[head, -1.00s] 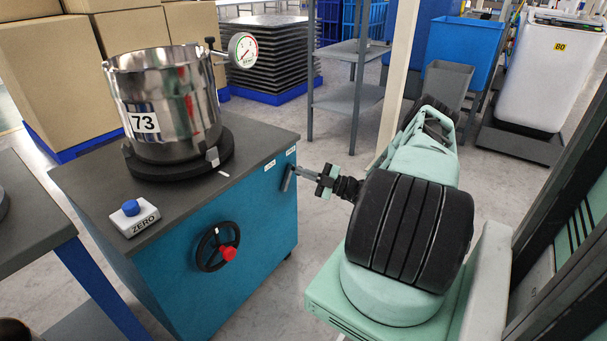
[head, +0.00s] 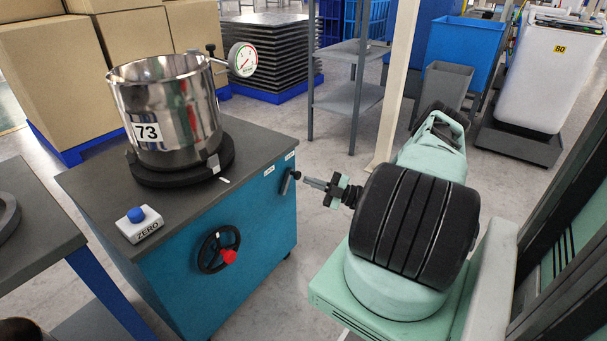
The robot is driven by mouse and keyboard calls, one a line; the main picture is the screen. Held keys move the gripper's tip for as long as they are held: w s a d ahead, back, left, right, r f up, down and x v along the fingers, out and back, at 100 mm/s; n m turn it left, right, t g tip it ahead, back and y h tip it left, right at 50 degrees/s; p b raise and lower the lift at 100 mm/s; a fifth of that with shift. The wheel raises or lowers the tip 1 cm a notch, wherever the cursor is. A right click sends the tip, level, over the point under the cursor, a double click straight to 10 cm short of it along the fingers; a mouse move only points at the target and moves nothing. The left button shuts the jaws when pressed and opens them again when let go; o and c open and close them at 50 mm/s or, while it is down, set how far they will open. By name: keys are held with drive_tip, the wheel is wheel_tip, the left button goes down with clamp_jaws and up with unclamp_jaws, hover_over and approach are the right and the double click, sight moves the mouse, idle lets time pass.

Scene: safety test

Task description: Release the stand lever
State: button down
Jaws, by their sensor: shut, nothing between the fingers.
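The stand is a teal cabinet (head: 185,275) with a dark grey top. Its small grey lever (head: 286,182) sits high on the right part of the front face, near two white labels, with a dark knob at its upper end. My gripper (head: 306,182) is shut and empty, just right of the lever and pointing left at it. A narrow gap seems to show between the fingertips and the knob; light contact cannot be ruled out. A steel vessel marked 73 (head: 178,120) stands on a black round base on top, with a pressure gauge (head: 242,60) at its rim.
A black handwheel with a red knob (head: 228,257) is on the cabinet's front. A ZERO box with a blue button (head: 137,215) sits on its top. Another table (head: 40,235) is at left. A grey shelf (head: 350,100) and pale post (head: 392,90) stand behind my arm.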

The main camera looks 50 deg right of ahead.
drive_tip(key=v, duration=0.5)
drive_tip(key=shift+s+f, duration=0.1)
idle(0.5)
